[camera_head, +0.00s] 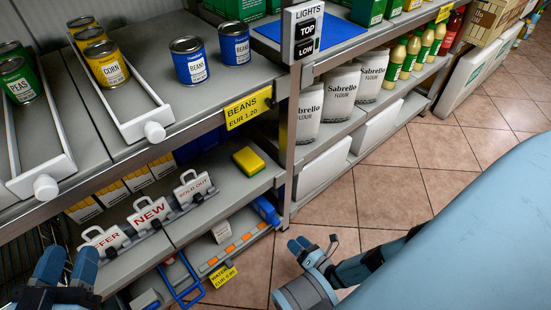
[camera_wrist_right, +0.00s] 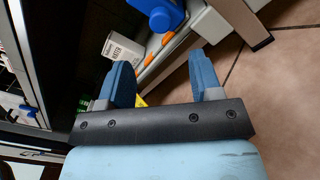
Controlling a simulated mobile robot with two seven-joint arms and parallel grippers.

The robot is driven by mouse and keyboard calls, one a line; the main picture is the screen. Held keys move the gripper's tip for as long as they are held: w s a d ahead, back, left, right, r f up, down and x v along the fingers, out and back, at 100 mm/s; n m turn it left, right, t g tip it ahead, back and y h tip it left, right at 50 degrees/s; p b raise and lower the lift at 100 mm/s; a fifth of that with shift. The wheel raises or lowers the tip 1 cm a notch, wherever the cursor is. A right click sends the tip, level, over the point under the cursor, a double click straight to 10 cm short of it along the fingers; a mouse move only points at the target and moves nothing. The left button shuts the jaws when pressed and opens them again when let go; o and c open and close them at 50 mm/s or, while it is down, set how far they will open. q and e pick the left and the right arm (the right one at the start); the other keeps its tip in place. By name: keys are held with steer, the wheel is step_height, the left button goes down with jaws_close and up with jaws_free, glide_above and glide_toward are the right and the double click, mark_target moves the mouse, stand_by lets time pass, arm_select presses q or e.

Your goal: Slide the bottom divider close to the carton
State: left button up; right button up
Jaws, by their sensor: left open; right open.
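A small white carton (camera_head: 222,230) stands on the bottom shelf (camera_head: 232,249), at its back; its "WATER" label shows in the right wrist view (camera_wrist_right: 125,46). A solid blue piece (camera_head: 265,210) sits at the shelf's right end, apart from the carton, and shows at the top of the wrist view (camera_wrist_right: 163,16). A blue bent frame (camera_head: 183,285) stands left of the carton. I cannot tell which blue piece is the bottom divider. My right gripper (camera_head: 300,244) is open and empty, in front of the shelf's right end. My left gripper (camera_head: 70,264) is open and empty at lower left.
Orange marks (camera_head: 237,246) line the bottom shelf edge, above a yellow water price tag (camera_head: 222,277). The shelf above holds sign clips (camera_head: 150,212) and a yellow-green sponge (camera_head: 249,160). A shelf post (camera_head: 290,130) rises at the right. Tiled floor (camera_head: 375,195) is open to the right.

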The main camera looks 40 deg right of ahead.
mark_target(277, 223)
steer(key=w, duration=0.3)
steer(key=w+a+b, duration=0.1)
steer(key=w, duration=0.3)
steer(key=w+b, duration=0.1)
steer(key=w, duration=0.2)
steer(key=shift+w+a, duration=0.2)
steer(key=shift+w, duration=0.15)
arm_select(q)
steer(key=shift+w+a+r+m+t, duration=0.1)
steer(key=shift+w+a+m+t, duration=0.3)
steer(key=shift+m, duration=0.4)
steer(key=shift+d, duration=0.1)
